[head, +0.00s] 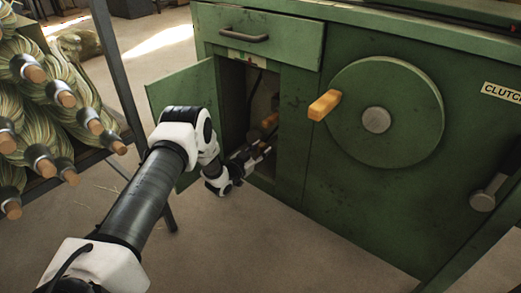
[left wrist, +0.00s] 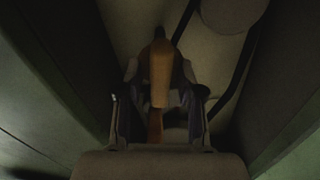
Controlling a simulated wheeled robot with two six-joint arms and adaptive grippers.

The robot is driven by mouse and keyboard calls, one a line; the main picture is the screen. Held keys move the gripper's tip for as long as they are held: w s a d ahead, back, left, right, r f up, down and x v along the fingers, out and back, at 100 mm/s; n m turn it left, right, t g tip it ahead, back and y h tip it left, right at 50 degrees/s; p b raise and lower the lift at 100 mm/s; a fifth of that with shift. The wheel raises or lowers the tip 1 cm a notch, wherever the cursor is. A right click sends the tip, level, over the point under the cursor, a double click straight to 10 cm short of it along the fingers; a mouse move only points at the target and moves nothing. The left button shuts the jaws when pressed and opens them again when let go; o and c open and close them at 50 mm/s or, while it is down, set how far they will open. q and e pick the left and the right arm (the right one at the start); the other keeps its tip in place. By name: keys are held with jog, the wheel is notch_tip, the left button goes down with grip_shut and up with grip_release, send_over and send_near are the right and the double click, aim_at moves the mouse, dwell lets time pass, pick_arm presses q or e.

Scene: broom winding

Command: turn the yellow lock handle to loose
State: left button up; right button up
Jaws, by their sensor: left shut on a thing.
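The yellow lock handle (head: 269,121) is inside the open compartment of the green cabinet, partly in shadow. In the left wrist view the handle (left wrist: 160,75) looks orange-brown and stands between my fingers. My left gripper (head: 262,154) reaches into the compartment from the left and is shut on the handle. Its fingers (left wrist: 160,98) lie on either side of the handle. The handle's mount is dark and hard to make out. My right gripper is in neither view.
A green wheel (head: 410,115) with an orange crank grip (head: 324,105) is to the right. A rack of brooms (head: 40,110) stands at the left.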

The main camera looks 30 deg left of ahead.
pick_arm(q)
jog(key=shift+r, duration=0.1)
jog(key=m+p, duration=0.2)
jog(key=m, duration=0.1)
jog(key=shift+d, duration=0.1)
jog(key=m+p, duration=0.2)
jog(key=m, duration=0.2)
jog(key=shift+d+p, duration=0.1)
jog(key=shift+p, duration=0.3)
jog(key=m+p, duration=0.2)
jog(key=m, duration=0.3)
jog(key=shift+f, duration=0.2)
jog(key=shift+d+f+m+p, duration=0.15)
jog(key=shift+m+p, duration=0.55)
jog(key=shift+m, duration=1.2)
jog(key=shift+f, duration=0.1)
jog(key=o, duration=0.8)
